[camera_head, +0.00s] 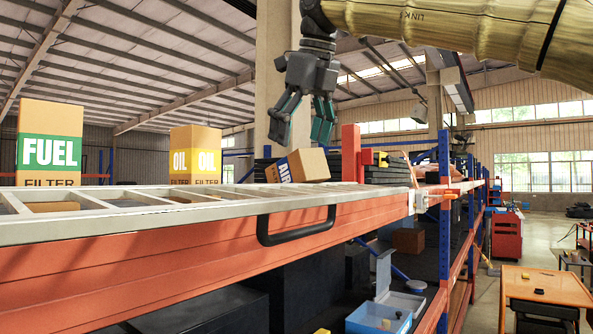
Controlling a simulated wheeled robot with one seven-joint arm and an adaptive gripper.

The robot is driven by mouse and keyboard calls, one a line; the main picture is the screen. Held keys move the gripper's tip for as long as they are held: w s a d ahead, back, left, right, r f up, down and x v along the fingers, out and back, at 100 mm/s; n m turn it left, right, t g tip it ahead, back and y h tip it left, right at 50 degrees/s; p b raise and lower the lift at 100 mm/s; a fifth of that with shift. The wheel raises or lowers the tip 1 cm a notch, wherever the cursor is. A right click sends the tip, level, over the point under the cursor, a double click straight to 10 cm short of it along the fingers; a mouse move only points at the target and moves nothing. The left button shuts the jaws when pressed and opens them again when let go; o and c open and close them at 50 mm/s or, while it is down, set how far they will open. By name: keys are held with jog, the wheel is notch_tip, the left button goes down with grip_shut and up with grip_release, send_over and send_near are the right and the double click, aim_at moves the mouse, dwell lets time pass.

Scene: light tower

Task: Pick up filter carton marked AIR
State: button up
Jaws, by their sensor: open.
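The AIR filter carton (305,166) is a small brown box with a blue label reading AIR on its left face. It sits tilted on or just behind the grey slatted top of the orange shelf; its lower edge is partly hidden by the rim. My gripper (304,128) hangs above it, pointing down, with its dark green fingers spread apart and empty. The fingertips look a little higher than the carton; depth between them is hard to tell.
A green-labelled FUEL carton (50,146) and a yellow OIL carton (195,155) stand to the left on the shelf. A red post (350,153) rises just right of the AIR carton. Dark stacked slabs (385,174) lie behind. A black handle (296,226) juts from the orange front.

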aim_at(295, 161)
jog(key=shift+w+a+f+p, duration=0.25)
jog(key=shift+w+f+p, duration=0.2)
jog(key=shift+w+f, duration=0.6)
jog(key=shift+s+a+f+p, duration=0.15)
jog(key=shift+s+f+p, duration=0.15)
jog(key=shift+f+p, duration=0.3)
jog(key=shift+s+f, duration=0.1)
jog(key=shift+f, duration=0.2)
jog(key=shift+w+a+f, duration=0.2)
jog(key=shift+w+f, duration=0.55)
jog(key=shift+w, duration=0.05)
jog(key=shift+s+r, duration=0.15)
jog(key=shift+s, duration=0.15)
jog(key=shift+c, duration=1.2)
jog(key=shift+s, duration=0.15)
jog(key=c, duration=1)
